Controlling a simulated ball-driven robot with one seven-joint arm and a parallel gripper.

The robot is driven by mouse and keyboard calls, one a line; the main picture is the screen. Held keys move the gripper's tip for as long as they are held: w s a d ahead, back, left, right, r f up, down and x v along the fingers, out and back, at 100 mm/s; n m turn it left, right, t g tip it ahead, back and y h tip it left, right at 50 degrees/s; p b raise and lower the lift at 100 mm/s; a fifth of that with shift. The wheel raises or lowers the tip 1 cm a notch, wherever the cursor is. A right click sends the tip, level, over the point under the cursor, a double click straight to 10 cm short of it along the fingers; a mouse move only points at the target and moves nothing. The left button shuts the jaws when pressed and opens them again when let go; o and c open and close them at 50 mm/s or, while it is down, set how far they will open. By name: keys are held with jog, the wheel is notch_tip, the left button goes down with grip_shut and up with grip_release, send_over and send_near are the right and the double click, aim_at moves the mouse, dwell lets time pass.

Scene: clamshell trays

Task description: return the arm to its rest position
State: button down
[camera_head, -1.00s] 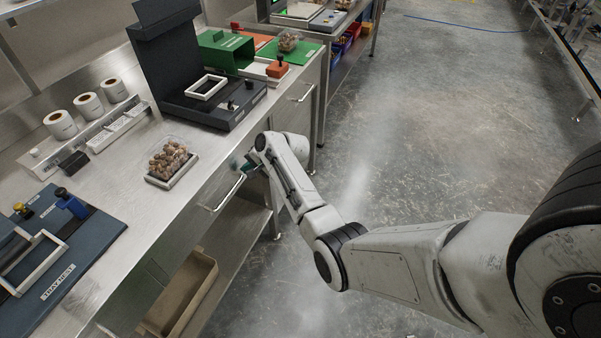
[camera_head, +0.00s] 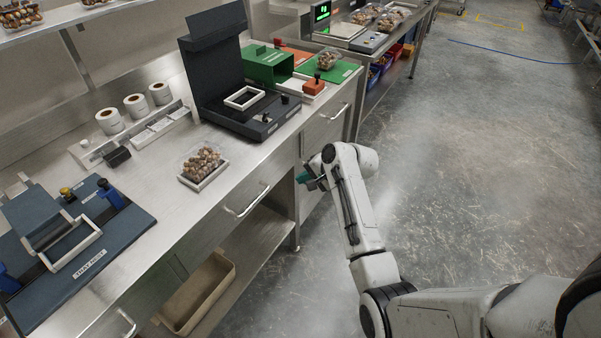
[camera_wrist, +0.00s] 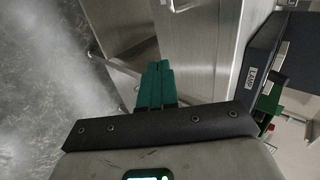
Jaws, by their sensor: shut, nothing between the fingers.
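My gripper (camera_head: 302,178) hangs beside the front of the steel counter, below its top edge. In the wrist view its green fingers (camera_wrist: 155,85) are together with nothing between them. In the wrist view, the steel cabinet front (camera_wrist: 200,45) is right beyond the fingers; I cannot tell the exact gap.
The steel counter (camera_head: 165,205) carries a filled clamshell tray (camera_head: 202,165), a dark upright press (camera_head: 215,75), label rolls (camera_head: 135,105) and a blue tray station (camera_head: 125,235). Drawer handles (camera_head: 247,202) stick out of its front. The floor (camera_head: 470,190) to the right is clear.

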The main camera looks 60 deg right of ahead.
jog(key=shift+s+r, duration=0.15)
jog(key=s+a+f+n+g, duration=0.3)
jog(key=s+a+n, duration=0.25)
jog(key=a, duration=0.35)
jog(key=s+a+f+n+g, duration=0.2)
jog(key=s+a+n, duration=0.2)
jog(key=s+a, duration=0.3)
jog(key=s+a+r+n+g, duration=0.2)
jog(key=s+a+n+g, duration=0.1)
jog(key=s+a+n, duration=0.4)
jog(key=s+a, duration=0.3)
jog(key=s, duration=0.3)
jog(key=shift+s+n+h, duration=0.3)
jog(key=shift+n, duration=0.05)
